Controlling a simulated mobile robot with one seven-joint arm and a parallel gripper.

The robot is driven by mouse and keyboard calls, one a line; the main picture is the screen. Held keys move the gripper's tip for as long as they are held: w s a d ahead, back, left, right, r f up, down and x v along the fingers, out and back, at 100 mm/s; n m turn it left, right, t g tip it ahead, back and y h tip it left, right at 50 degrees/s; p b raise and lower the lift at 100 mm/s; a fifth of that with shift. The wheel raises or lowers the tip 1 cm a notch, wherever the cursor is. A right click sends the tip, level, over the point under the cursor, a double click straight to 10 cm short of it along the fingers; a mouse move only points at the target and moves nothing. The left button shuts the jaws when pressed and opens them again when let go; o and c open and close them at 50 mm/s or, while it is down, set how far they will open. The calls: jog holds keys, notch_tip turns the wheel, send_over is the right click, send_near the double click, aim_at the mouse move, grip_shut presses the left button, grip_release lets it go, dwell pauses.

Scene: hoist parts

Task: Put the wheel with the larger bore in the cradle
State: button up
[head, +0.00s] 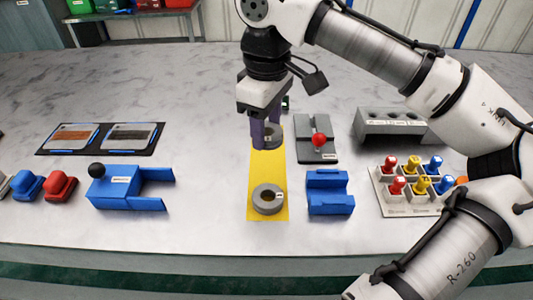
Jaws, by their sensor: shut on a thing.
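My gripper (265,141) points down at the far end of a yellow mat (267,171), its purple fingers shut on a grey wheel (273,138). The fingers partly hide this wheel, and I cannot tell whether it touches the mat. A second grey wheel (257,204) lies flat on the near end of the mat, its round bore facing up and a small white tag on it. I cannot compare the two bores. A blue block with a notch across its top (330,204), which looks like the cradle, stands right of the near wheel.
Behind the blue block is a grey fixture with a red knob (319,140). Right are a grey block with holes (390,135) and a rack of coloured plugs (408,185). Left are a blue slide with a black knob (120,185) and a dark tray (100,138). White table is free between.

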aim_at(267, 165)
jog(key=shift+f+b, duration=0.4)
jog(key=shift+f, duration=2.85)
jog(key=shift+f, duration=0.15)
jog(key=o, duration=1.3)
notch_tip(267, 165, up, 12)
jog(key=shift+r+p, duration=0.2)
jog(key=shift+p, duration=0.7)
